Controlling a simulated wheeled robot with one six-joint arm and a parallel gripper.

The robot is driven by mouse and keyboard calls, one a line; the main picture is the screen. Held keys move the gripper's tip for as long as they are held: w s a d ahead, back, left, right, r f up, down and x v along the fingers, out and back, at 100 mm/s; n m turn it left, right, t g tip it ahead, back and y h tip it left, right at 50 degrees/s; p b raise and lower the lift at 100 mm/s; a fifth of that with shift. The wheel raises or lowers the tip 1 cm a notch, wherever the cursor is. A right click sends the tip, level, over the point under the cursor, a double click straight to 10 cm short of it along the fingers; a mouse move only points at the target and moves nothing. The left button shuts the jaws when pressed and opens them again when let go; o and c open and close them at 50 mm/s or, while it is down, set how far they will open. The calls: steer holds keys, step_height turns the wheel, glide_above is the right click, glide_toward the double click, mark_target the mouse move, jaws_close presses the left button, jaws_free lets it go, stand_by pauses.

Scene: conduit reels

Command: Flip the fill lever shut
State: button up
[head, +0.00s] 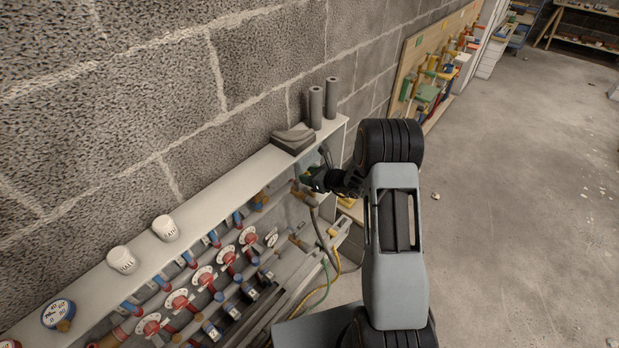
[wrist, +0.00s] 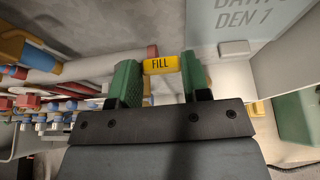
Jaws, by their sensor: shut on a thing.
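The fill lever (wrist: 160,65) has a yellow grip with the word FILL. In the wrist view it sits between the two green finger pads of my gripper (wrist: 158,82), which is shut on it. The lever's stem and pivot are hidden, so I cannot tell its angle. In the head view my gripper (head: 313,180) reaches to the right end of the pipe manifold, under the shelf. The lever itself is hidden there behind my wrist.
A white shelf (head: 205,220) runs along the block wall above the pipes. It holds two grey rolls (head: 316,108), a grey block (head: 293,140) and white caps (head: 121,259). Red dial valves (head: 205,278) line the manifold. Hoses hang below my gripper. The floor at right is open.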

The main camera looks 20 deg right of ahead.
steer(key=o, duration=0.9)
steer(key=shift+o, duration=0.2)
steer(key=shift+d, duration=0.1)
steer(key=b+v, duration=0.2)
steer(key=v, duration=1.1)
steer(key=shift+s+r, duration=0.2)
steer(key=shift+s, duration=0.15)
